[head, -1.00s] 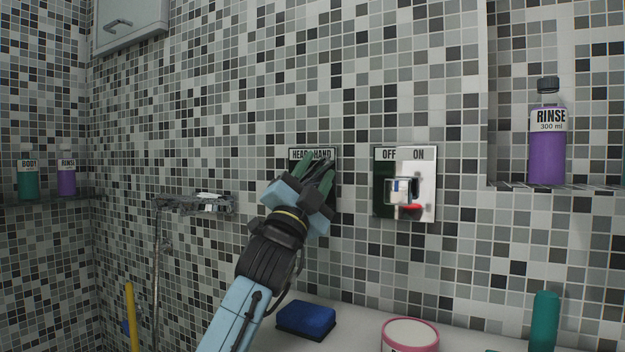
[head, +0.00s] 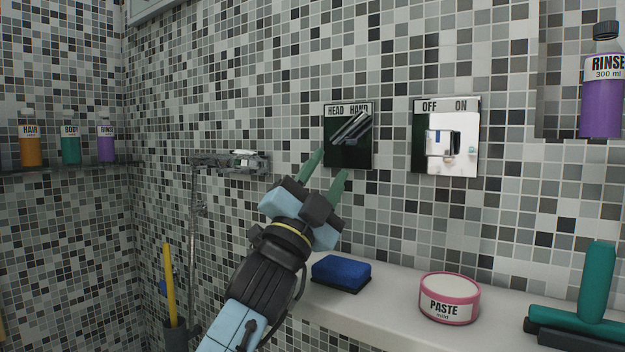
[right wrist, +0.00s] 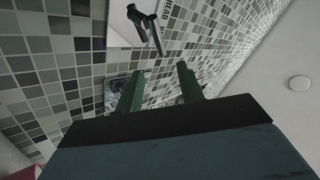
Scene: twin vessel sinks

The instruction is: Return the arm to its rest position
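My right gripper (head: 325,170) is in front of the tiled wall, just below and left of the HEAD/HAND plate (head: 342,152). Its two green fingers are spread apart with nothing between them. The right wrist view shows the same open fingers (right wrist: 158,92) pointing toward the wall. The plate's lever (head: 351,127) slants up to the right, and it also shows in the right wrist view (right wrist: 146,25), clear of the fingers. The OFF/ON plate (head: 463,164) with its handle (head: 441,143) is to the right. My left gripper is not in view.
A ledge (head: 390,300) below holds a blue sponge (head: 341,270), a pink PASTE tub (head: 449,298) and a green-handled tool (head: 596,285). A hand shower (head: 235,160) is on the wall at left. Bottles (head: 70,148) stand on a left shelf; a purple RINSE bottle (head: 602,105) is upper right.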

